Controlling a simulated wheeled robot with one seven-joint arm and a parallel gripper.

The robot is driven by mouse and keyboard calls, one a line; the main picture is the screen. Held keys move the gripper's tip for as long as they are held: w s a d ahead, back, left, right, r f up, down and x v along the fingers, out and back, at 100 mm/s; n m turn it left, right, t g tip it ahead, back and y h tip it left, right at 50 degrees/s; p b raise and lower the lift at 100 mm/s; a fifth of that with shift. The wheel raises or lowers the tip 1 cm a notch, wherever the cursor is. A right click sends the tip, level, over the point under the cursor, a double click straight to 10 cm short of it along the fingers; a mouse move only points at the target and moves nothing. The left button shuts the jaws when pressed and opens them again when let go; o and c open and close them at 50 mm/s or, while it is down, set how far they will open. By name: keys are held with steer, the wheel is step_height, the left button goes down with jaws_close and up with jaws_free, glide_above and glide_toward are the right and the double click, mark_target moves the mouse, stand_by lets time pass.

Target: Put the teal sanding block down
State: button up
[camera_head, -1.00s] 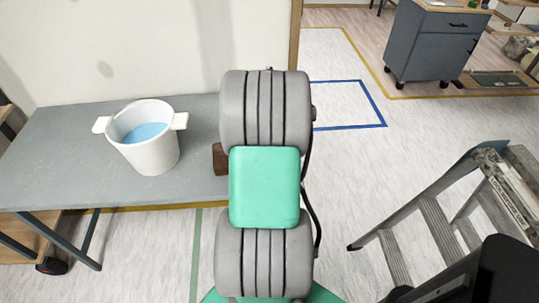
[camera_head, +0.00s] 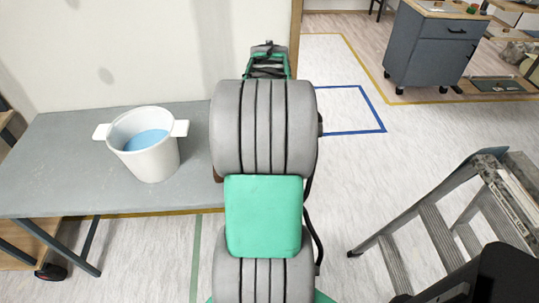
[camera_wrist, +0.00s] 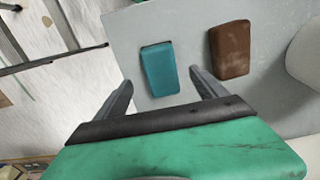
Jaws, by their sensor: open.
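The teal sanding block (camera_wrist: 160,70) lies flat on the grey table top in the wrist view, near the table's edge. My gripper (camera_wrist: 162,79) is open, with one finger on each side of the block's near end in the picture. The fingers look apart from the block, and nothing is held between them. In the head view my own arm hides the block, and my gripper's fingers cannot be made out there.
A brown block (camera_wrist: 230,50) lies right of the teal one. A white bucket (camera_head: 150,158) with blue liquid stands on the grey table (camera_head: 60,150). A stepladder (camera_head: 440,225) stands at right, and a grey cabinet (camera_head: 428,50) at the back. Floor between is clear.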

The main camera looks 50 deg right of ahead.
steer(key=w+a+r+n+t, duration=0.1)
steer(key=w+a+r+n, duration=0.15)
steer(key=a, duration=0.75)
steer(key=w+a+r+n, duration=0.1)
steer(key=w+a+n, duration=0.25)
steer(key=a, duration=0.75)
steer(key=s+a+f+n, duration=0.1)
steer(key=s+a+n, duration=0.1)
steer(key=a, duration=0.5)
steer(key=s+a+f+n+t, duration=0.1)
steer(key=a+f+n, duration=0.1)
steer(key=a, duration=0.5)
steer(key=shift+s+a, duration=0.35)
steer(key=shift+s, duration=0.05)
